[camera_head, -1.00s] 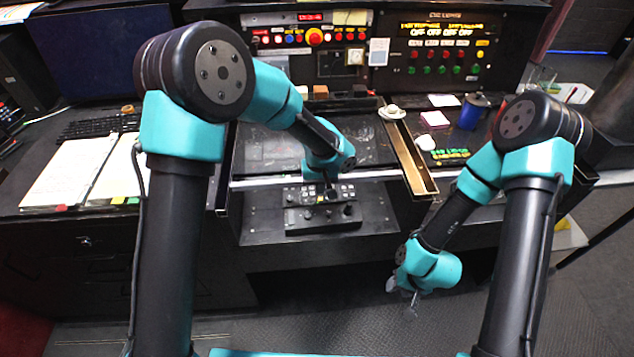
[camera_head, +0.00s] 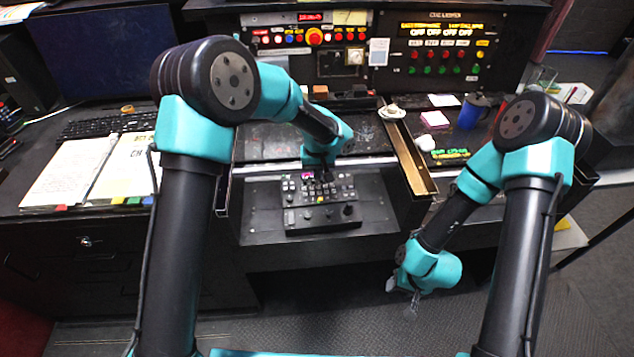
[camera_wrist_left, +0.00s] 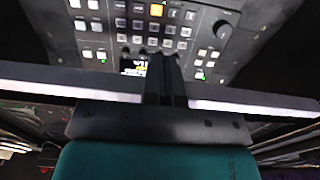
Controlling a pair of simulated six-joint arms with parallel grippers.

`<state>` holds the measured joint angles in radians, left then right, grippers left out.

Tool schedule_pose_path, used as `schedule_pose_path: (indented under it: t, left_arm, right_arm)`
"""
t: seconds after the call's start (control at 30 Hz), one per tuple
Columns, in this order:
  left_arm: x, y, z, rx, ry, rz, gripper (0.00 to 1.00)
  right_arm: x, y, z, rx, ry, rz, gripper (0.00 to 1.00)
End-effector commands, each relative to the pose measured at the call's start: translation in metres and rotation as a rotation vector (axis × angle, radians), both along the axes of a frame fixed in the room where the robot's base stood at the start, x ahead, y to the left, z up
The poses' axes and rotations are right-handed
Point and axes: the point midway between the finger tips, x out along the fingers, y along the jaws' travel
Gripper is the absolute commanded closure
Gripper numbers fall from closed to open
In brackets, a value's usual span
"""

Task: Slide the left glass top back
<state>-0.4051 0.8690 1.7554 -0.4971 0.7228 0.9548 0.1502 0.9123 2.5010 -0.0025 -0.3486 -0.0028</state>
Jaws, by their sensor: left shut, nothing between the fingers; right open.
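The left glass top (camera_head: 264,149) is a dark sheet in the desk with a pale front edge, which also crosses the left wrist view (camera_wrist_left: 60,82). A button panel (camera_head: 318,203) with keys and a knob is uncovered in front of that edge; it also fills the upper left wrist view (camera_wrist_left: 165,28). My left gripper (camera_head: 324,178) is shut and empty, at the front edge with its fingers pointing down. In the left wrist view its fingers (camera_wrist_left: 165,75) overlap the edge; contact is hard to tell. My right gripper (camera_head: 413,300) is open and empty, low in front of the desk.
A brown wooden strip (camera_head: 408,160) bounds the glass top on the right. A blue mug (camera_head: 473,111) and pink notes (camera_head: 434,119) are farther right. An open binder (camera_head: 95,168) and keyboard (camera_head: 105,124) lie left. Cue panels (camera_head: 445,50) stand behind.

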Motion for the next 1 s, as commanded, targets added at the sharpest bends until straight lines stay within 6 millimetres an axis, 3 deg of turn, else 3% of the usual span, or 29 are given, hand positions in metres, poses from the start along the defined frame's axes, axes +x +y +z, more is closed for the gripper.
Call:
schedule_pose_path:
  t: [0.2, 0.63, 1.0]
  left_arm:
    - [0.010, 0.002, 0.000, 0.000, 0.000, 0.000, 1.00]
    - [0.013, 0.002, 0.000, -0.001, -0.001, 0.000, 1.00]
    - [0.032, 0.004, 0.000, -0.001, -0.002, 0.000, 1.00]
  right_arm:
    - [0.000, 0.000, 0.000, 0.000, 0.000, 0.000, 0.57]
    - [0.000, 0.000, 0.000, 0.000, 0.000, 0.000, 0.57]
    - [0.000, 0.000, 0.000, 0.000, 0.000, 0.000, 0.57]
